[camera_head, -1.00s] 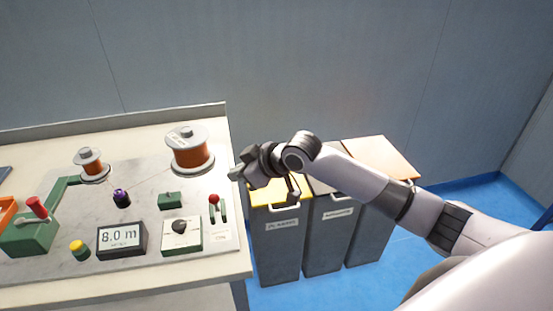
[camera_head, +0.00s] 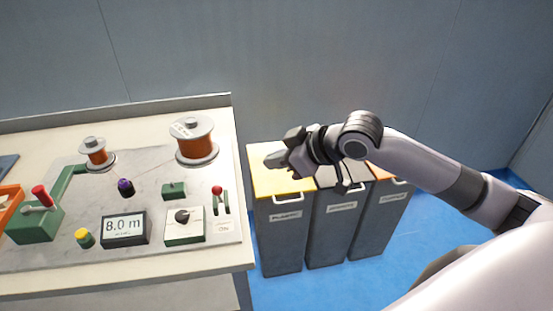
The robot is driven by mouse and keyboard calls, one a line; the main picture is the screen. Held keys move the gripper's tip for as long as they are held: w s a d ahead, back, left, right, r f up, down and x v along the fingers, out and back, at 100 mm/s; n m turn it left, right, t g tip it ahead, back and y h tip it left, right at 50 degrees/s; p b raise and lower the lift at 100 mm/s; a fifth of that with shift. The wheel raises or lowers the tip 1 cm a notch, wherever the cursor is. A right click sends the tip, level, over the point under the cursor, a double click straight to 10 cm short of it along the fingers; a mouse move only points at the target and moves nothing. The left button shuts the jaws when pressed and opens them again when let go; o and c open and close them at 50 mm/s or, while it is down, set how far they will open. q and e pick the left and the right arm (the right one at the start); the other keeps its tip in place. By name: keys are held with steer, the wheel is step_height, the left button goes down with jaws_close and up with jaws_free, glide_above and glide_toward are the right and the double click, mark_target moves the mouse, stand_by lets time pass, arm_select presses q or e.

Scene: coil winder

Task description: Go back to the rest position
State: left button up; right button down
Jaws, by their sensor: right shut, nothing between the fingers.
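My right gripper (camera_head: 279,160) is shut and empty. It hangs in the air over the yellow-lidded bin, to the right of the bench and clear of it. My right arm comes in from the lower right. My left gripper is not in view. The coil winder stands on the bench's grey plate (camera_head: 150,163): a large copper wire spool (camera_head: 196,145), a small spool (camera_head: 97,156), a green lever unit (camera_head: 36,222) with a red grip, and a display (camera_head: 125,229) reading 8.0 m.
A white bench (camera_head: 215,113) fills the left side. A bin with a yellow lid (camera_head: 268,182) and two more grey bins (camera_head: 335,228) stand beside it, partly hidden by my arm. A dial box (camera_head: 184,227) and a red-knobbed switch (camera_head: 217,192) are near the bench's right edge. Blue floor (camera_head: 420,250) is open at right.

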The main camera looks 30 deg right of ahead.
steer(key=shift+f, duration=0.1)
stand_by(0.4)
steer(key=s+a+f+m+t, duration=0.1)
steer(key=s+a+f, duration=0.15)
steer(key=f, duration=0.45)
steer(key=s+a+f+m+t, duration=0.1)
steer(key=s+a+f+m, duration=0.1)
steer(key=s+f, duration=0.35)
steer(key=s+d+f+m+h, duration=0.1)
steer(key=s+f+m+h, duration=0.1)
steer(key=s+f, duration=1)
steer(key=shift+s+d+f+m+g+h, duration=0.3)
steer(key=shift+f+h, duration=0.2)
steer(key=shift+h, duration=0.2)
